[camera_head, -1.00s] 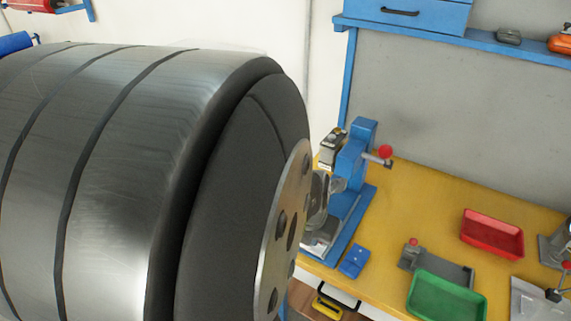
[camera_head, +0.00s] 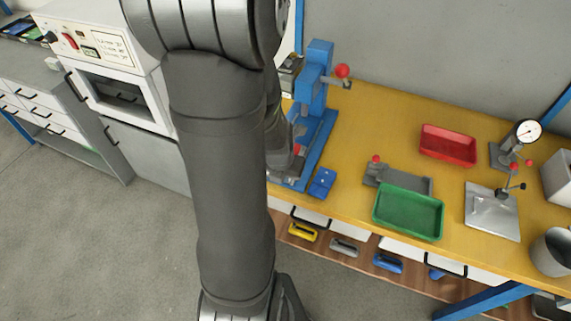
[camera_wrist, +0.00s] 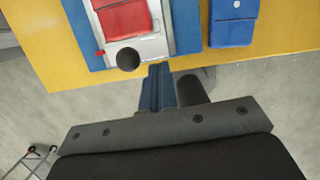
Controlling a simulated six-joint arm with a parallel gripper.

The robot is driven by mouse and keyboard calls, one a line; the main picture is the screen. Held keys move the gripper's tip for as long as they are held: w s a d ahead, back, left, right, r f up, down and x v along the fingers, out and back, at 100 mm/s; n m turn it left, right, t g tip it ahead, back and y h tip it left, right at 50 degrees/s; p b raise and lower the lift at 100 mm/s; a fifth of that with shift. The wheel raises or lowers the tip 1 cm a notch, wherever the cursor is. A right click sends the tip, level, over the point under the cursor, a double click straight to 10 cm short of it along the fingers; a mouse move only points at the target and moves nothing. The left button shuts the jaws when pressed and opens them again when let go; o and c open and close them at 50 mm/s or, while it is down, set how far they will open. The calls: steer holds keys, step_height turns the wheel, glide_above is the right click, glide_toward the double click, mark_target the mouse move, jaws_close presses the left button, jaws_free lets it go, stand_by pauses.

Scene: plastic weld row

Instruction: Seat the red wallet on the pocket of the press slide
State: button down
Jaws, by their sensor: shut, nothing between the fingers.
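The red wallet (camera_wrist: 124,18) lies on the metal press slide (camera_wrist: 155,42) in the wrist view. It looks slightly turned, and its far end is cut off by the frame top. I cannot tell whether it sits flat in the pocket. The slide's dark round knob (camera_wrist: 128,60) is at its near edge. My gripper (camera_wrist: 158,72) is shut and empty, with its tips just in front of the slide, to the right of the knob and apart from the wallet. In the head view the blue press (camera_head: 314,95) stands behind my arm, which hides my gripper and most of the slide.
A blue wallet (camera_head: 322,183) lies right of the press base and also shows in the wrist view (camera_wrist: 234,22). A green tray (camera_head: 408,212), a red tray (camera_head: 447,145), a grey fixture (camera_head: 400,178) and a dial gauge stand (camera_head: 526,132) are farther right on the yellow bench.

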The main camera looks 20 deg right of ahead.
steer(key=shift+w+d, duration=0.85)
steer(key=shift+w, duration=0.1)
steer(key=shift+w+d, duration=0.55)
steer(key=shift+w, duration=0.05)
steer(key=shift+s+a, duration=0.1)
steer(key=shift+s+a, duration=0.25)
steer(key=shift+s, duration=0.05)
steer(key=shift+s+a, duration=1)
steer(key=shift+s, duration=0.1)
steer(key=v, duration=1)
